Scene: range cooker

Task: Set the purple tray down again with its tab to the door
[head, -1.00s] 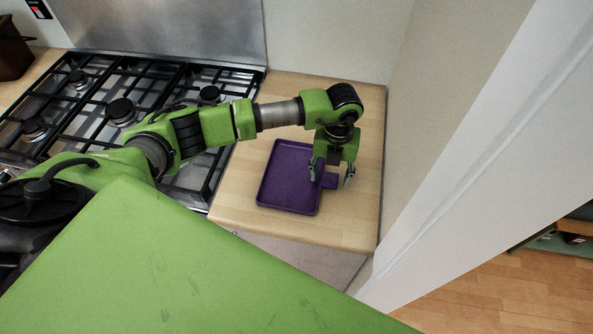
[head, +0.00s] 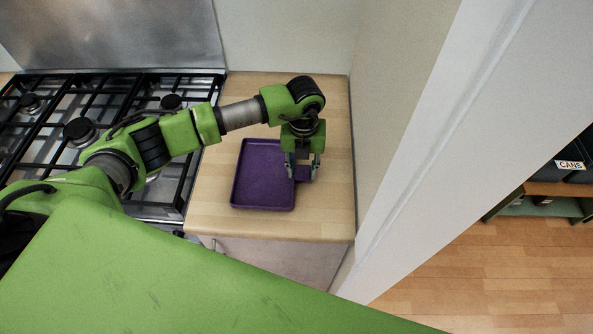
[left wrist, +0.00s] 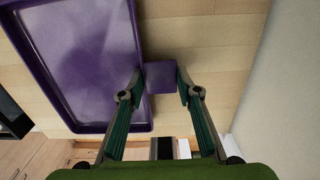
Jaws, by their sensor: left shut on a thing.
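The purple tray (head: 262,178) lies flat on the wooden worktop, right of the hob. Its square tab (left wrist: 161,77) sticks out from the tray's right side in the head view, toward the wall. My left gripper (head: 302,176) points down at the tab, with one finger on each side of it. In the left wrist view the fingers (left wrist: 160,88) are shut on the tab, and the tray (left wrist: 85,60) spreads to the left. The tray appears to rest on the worktop; I see no clear gap under it. My right gripper is not in view.
The gas hob (head: 110,130) with black grates is left of the worktop (head: 220,222). A wall (head: 385,110) with a white end stands close on the right. Bare worktop lies behind and in front of the tray. A shelf with a CANS label (head: 570,166) stands beyond.

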